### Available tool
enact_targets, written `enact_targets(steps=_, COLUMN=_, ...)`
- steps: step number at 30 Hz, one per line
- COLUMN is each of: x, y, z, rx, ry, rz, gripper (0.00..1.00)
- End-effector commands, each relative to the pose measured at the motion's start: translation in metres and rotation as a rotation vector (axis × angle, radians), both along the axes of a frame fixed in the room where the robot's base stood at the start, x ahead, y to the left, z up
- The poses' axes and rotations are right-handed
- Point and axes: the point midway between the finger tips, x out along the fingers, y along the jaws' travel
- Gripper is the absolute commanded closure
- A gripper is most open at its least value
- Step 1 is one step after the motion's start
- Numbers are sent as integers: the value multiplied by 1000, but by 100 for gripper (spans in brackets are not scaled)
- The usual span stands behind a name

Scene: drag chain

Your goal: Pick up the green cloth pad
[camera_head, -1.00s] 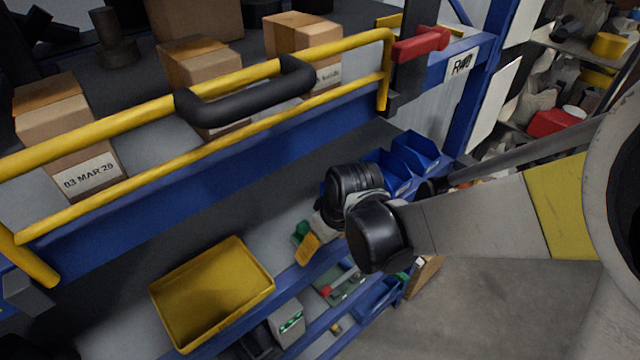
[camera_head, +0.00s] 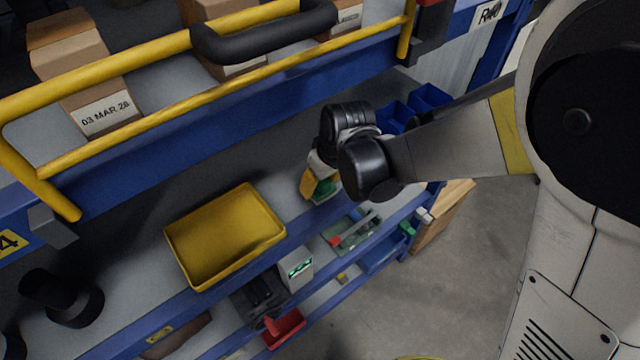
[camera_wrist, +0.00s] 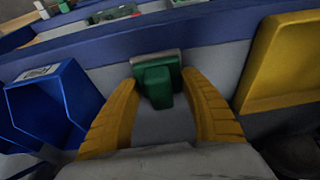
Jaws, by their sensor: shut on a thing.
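The green cloth pad (camera_wrist: 158,86) is in the wrist view, between the two yellow fingers of my gripper (camera_wrist: 160,92). It looks like a green block with a flat, pale grey-green part behind its top. My gripper is shut on it, with a fingertip at each side. In the head view my gripper (camera_head: 313,187) is over the shelf, right of the yellow tray, and a bit of the green pad (camera_head: 326,189) shows beside the yellow finger. My wrist hides part of it there. I cannot tell whether the pad touches the shelf.
A yellow tray (camera_head: 182,240) lies left of my gripper, and blue bins (camera_head: 428,99) stand to the right. A blue beam with a yellow rail (camera_head: 150,122) runs above. A lower shelf holds a red bin (camera_head: 284,328) and other items. Open floor (camera_head: 450,270) is at right.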

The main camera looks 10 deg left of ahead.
Motion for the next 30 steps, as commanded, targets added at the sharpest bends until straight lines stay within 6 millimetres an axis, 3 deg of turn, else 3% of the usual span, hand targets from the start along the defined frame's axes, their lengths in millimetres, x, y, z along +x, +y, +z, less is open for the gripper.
enact_targets(steps=7, x=0, y=0, z=2, rx=-1, ry=1, rz=0, gripper=78)
enact_targets(steps=12, x=-1, y=-1, z=17, rx=-1, ry=1, rz=0, gripper=78)
enact_targets(steps=30, x=-96, y=-112, z=15, rx=0, ry=1, rz=-3, gripper=78)
